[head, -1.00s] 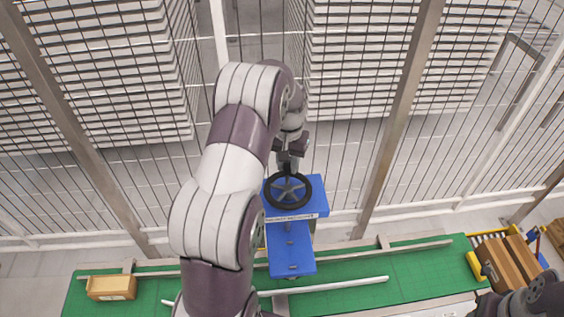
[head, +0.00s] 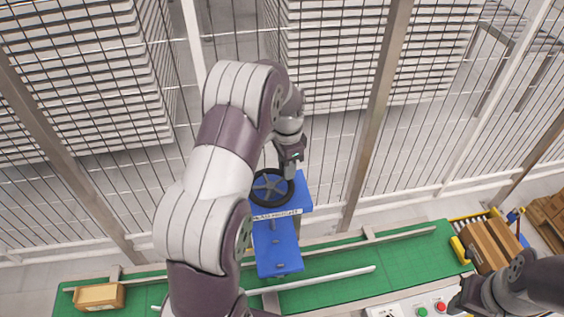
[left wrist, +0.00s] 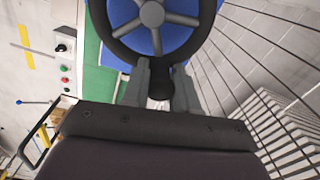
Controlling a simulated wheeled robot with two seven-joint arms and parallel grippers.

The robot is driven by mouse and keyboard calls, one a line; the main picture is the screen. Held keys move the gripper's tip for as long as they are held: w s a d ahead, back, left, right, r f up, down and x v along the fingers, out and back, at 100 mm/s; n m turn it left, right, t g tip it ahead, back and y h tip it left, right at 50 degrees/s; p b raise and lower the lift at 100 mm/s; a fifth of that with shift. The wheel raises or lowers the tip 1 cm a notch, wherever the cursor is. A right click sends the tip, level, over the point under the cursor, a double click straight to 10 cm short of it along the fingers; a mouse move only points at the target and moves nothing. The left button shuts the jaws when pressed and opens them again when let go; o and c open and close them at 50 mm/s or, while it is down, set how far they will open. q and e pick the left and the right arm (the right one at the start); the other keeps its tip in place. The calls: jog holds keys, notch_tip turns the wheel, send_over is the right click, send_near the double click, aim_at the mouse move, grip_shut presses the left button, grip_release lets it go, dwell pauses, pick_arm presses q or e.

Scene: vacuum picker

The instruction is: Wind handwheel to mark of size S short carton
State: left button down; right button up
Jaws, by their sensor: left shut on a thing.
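The black handwheel (head: 259,199) with grey spokes lies on top of a blue stand (head: 277,250). A white label strip (head: 276,216) with dark lettering, too small to read, runs along the stand's front edge. My left gripper (head: 289,172) is at the wheel's far right side. In the left wrist view the handwheel (left wrist: 203,35) fills the top, and my left gripper (left wrist: 160,88) is shut on a dark part at its rim. I cannot make out a size mark or pointer. My right gripper (head: 461,301) is at the lower right, partly cut off; its jaws are unclear.
A green conveyor bed (head: 340,285) with metal rails runs below the stand. A small carton (head: 99,296) sits at its left, and brown cartons (head: 487,246) at its right. A control panel (head: 400,308) stands in front. A wire fence (head: 330,150) rises close behind the wheel.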

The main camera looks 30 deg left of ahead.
pick_arm(q)
jog(key=m, duration=0.1)
jog(key=d+m, duration=0.1)
jog(key=m, duration=0.1)
jog(key=shift+s+d, duration=0.2)
jog(key=shift+s, duration=0.15)
jog(key=shift+s+d+m, duration=0.2)
jog(key=shift+d+m, duration=0.05)
jog(key=shift+m, duration=0.4)
jog(key=shift+s+d+m, duration=0.2)
jog(key=shift+m, duration=0.45)
jog(key=c, duration=1)
grip_release()
notch_tip(320, 180, up, 4)
jog(key=shift+w+f+b, duration=0.1)
jog(key=shift+f+b, duration=0.05)
jog(key=shift+b, duration=0.55)
notch_tip(320, 180, up, 9)
jog(key=p, duration=0.5)
jog(key=shift+p, duration=0.3)
